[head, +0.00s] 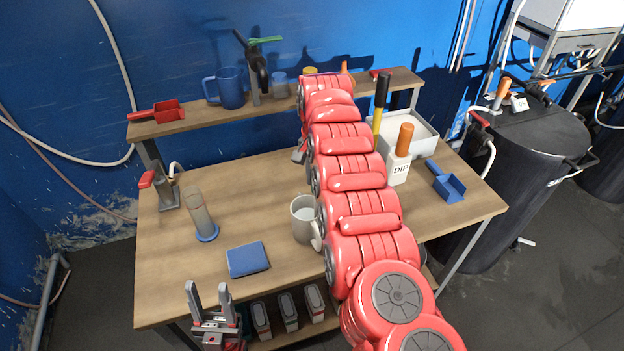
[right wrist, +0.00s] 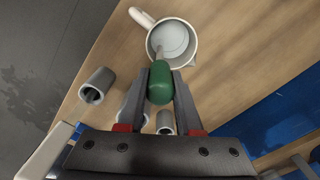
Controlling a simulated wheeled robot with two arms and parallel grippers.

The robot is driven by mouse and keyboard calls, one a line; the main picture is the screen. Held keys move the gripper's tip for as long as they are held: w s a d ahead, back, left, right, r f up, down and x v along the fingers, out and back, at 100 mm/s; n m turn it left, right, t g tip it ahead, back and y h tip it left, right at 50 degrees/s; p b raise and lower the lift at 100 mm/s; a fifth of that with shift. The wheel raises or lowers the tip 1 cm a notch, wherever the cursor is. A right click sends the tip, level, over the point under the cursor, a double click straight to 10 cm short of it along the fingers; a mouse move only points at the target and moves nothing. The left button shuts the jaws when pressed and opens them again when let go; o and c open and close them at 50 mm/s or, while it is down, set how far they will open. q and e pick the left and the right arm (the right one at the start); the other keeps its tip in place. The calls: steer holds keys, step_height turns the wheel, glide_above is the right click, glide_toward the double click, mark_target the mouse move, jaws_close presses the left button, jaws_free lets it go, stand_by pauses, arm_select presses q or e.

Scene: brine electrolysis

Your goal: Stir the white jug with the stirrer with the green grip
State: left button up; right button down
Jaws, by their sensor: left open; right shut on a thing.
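The white jug (head: 303,218) stands upright on the table, partly covered by my right arm in the head view. In the right wrist view the jug (right wrist: 188,40) shows pale liquid inside. My right gripper (right wrist: 162,76) is shut on the green grip of the stirrer (right wrist: 160,86). The stirrer's thin shaft points toward the jug and overlaps its opening; I cannot tell how deep the tip is. In the head view the right gripper is mostly hidden behind my arm. My left gripper (head: 208,294) is open and empty at the table's front edge.
A blue pad (head: 247,259) and a clear cylinder on a blue base (head: 200,216) are left of the jug. A white DIP bottle (head: 398,168), a white tub (head: 425,141) and a blue scoop (head: 447,184) are right. Grey tubes (right wrist: 97,84) show near the right gripper.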

steer(key=shift+w+d, duration=0.15)
steer(key=shift+w, duration=0.15)
steer(key=shift+f, duration=0.15)
steer(key=s+b, duration=0.1)
steer(key=b, duration=0.1)
steer(key=s+a+b, duration=0.1)
steer(key=b, duration=0.2)
steer(key=s+b, duration=0.1)
steer(key=b, duration=0.1)
steer(key=shift+s+a+r+b, duration=0.1)
steer(key=shift+a+r+b, duration=0.15)
steer(key=shift+b, duration=0.1)
steer(key=w+p, duration=0.1)
steer(key=p, duration=0.2)
steer(key=w+d+p, duration=0.1)
steer(key=p, duration=0.3)
steer(key=shift+w+d+r, duration=0.15)
steer(key=shift+w+d, duration=0.1)
steer(key=shift+w, duration=0.05)
steer(key=shift+w+f+p, duration=0.2)
steer(key=shift+p, duration=0.15)
steer(key=shift+f, duration=0.15)
